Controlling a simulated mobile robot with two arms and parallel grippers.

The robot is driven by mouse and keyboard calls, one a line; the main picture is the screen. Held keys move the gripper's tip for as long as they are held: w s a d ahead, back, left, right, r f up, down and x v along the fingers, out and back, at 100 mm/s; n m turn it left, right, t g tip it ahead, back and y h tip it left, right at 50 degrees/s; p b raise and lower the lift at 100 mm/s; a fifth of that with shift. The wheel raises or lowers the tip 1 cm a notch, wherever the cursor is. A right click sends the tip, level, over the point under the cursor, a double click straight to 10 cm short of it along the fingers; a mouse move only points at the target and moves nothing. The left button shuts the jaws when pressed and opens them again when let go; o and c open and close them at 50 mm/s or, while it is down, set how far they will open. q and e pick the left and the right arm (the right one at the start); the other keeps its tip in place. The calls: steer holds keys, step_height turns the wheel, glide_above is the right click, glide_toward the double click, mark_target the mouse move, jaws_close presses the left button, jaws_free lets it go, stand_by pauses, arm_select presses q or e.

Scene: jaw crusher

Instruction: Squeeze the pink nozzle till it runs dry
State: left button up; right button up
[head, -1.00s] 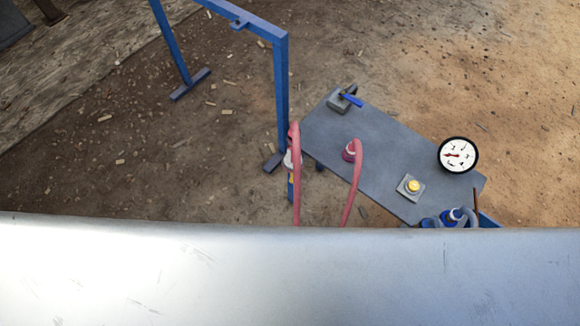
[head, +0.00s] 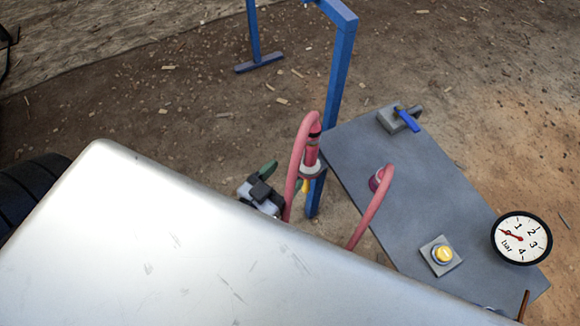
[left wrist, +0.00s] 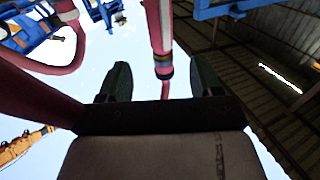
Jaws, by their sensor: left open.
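The pink nozzle (head: 311,152) hangs upright by the blue post, with a dark band near its top and a pale ring low down. A pink hose (head: 297,160) loops over from its top. My left gripper (head: 271,174) is just left of the nozzle and hose, partly hidden by a pale metal surface in front. In the left wrist view its two dark fingers (left wrist: 160,66) stand apart. The nozzle (left wrist: 159,40) shows between and beyond them; I cannot tell whether they touch it. A thin red piece extends from its lower end. My right gripper is not in view.
A blue frame (head: 340,70) stands behind the nozzle.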

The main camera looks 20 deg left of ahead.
mark_target(306, 153)
arm_select(q)
steer(key=x, duration=1)
steer(key=shift+w+a, duration=0.1)
steer(key=shift+w, duration=0.1)
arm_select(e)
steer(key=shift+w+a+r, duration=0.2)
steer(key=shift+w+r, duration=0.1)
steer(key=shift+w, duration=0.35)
arm_select(q)
steer(key=c, duration=1.1)
steer(key=shift+f, duration=0.1)
stand_by(0.9)
steer(key=o, duration=1.1)
